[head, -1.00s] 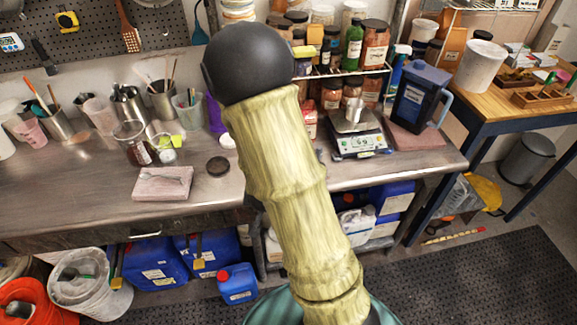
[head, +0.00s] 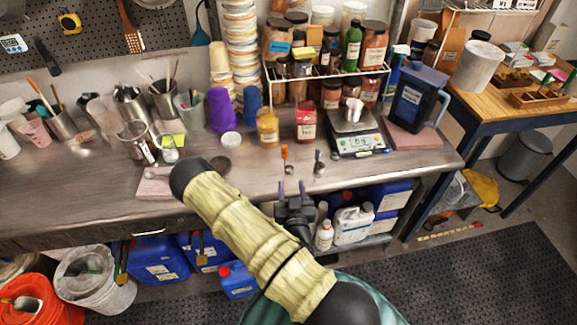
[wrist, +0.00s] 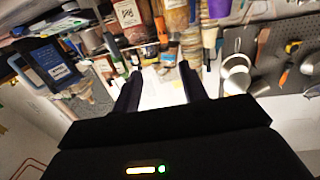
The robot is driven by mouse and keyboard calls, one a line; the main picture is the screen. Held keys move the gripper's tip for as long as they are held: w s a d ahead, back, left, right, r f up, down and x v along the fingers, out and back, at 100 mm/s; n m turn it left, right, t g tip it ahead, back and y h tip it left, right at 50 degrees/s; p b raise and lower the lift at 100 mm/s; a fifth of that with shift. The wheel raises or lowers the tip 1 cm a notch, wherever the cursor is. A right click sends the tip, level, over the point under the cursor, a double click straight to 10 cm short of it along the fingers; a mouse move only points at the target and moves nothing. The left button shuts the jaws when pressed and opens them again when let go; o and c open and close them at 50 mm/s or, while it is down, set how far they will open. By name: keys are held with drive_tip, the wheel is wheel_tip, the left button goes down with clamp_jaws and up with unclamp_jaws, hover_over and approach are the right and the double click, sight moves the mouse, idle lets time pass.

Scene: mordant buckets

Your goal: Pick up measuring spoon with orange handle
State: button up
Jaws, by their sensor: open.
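The fingers also show apart in the wrist view (wrist: 157,80). I cannot pick out the spoon for certain in the wrist view.
A second, dark-handled metal spoon (head: 319,163) is close to the right. A scale (head: 355,138) with a small cup stands further right. Jars (head: 306,122) (head: 267,127) stand behind. A pink block (head: 154,186) lies at left.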

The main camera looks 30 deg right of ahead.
drive_tip(key=shift+a, duration=0.1)
idle(0.3)
drive_tip(key=b, duration=1.2)
approach(286, 149)
drive_tip(key=shift+w+f, duration=0.3)
drive_tip(key=shift+w, duration=0.1)
drive_tip(key=x, duration=0.1)
drive_tip(key=b+x, duration=0.2)
drive_tip(key=x, duration=0.1)
drive_tip(key=shift+w+r, duration=0.1)
drive_tip(key=shift+r, duration=0.2)
drive_tip(key=shift+w+d+f, duration=0.1)
drive_tip(key=shift+w+d, duration=0.2)
drive_tip(key=shift+w, duration=0.1)
drive_tip(key=shift+s, duration=0.1)
